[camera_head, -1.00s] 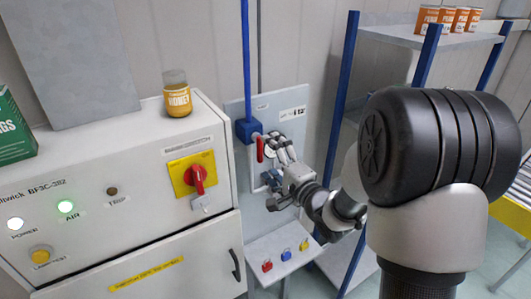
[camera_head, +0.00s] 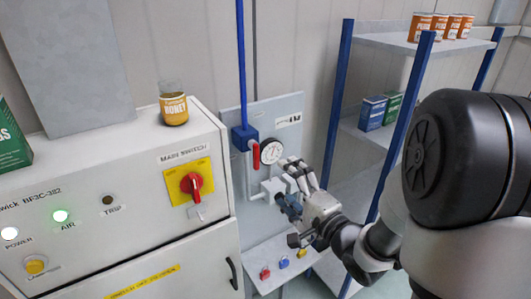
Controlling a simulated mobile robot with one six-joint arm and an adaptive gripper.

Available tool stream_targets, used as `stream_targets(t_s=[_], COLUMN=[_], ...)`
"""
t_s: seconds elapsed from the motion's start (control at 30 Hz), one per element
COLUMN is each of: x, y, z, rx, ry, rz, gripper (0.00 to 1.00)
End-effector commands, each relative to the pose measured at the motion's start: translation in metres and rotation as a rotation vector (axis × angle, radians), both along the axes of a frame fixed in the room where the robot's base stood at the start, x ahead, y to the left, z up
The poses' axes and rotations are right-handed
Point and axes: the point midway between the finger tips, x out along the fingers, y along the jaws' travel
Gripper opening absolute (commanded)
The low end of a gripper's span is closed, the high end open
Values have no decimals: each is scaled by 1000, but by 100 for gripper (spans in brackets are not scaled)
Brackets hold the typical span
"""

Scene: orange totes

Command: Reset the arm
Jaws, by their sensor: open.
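My arm (camera_head: 455,190) comes in from the right side of the head view and reaches toward the wall panel (camera_head: 285,110). My gripper (camera_head: 295,175) is open at the end of it, in front of the lower part of the panel and below the round gauge (camera_head: 272,151). I see nothing held between its fingers. The fingers cover part of the panel, and whether they touch the fitting behind them cannot be told.
A white cabinet (camera_head: 90,215) with a red main switch (camera_head: 191,184) stands left; a honey jar (camera_head: 174,109) sits on top. A red-handled valve (camera_head: 256,155) is on the panel. Small padlocks (camera_head: 284,262) lie on a ledge below. A blue-posted shelf (camera_head: 384,42) holds cans and boxes.

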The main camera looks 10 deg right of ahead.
Motion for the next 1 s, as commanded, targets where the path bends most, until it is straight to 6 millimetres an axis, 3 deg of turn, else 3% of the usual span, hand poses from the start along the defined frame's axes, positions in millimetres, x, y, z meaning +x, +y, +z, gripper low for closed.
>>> stream_targets(t_s=[0.17, 0.33, 0.47, 0.57, 0.7, 1.0], x=[4, 2, -18, -45, -97, -227], y=[-3, -19, -34, -41, -39, 5], z=[-7, -24, -36, -47, -64, -104], rx=[-131, -509, -807, -997, -1207, -1447], ry=[17, 102, 219, 325, 473, 629], rz=[-36, -132, -171, -154, -48, 428], gripper=[91, 91, 91, 91, 91, 91])
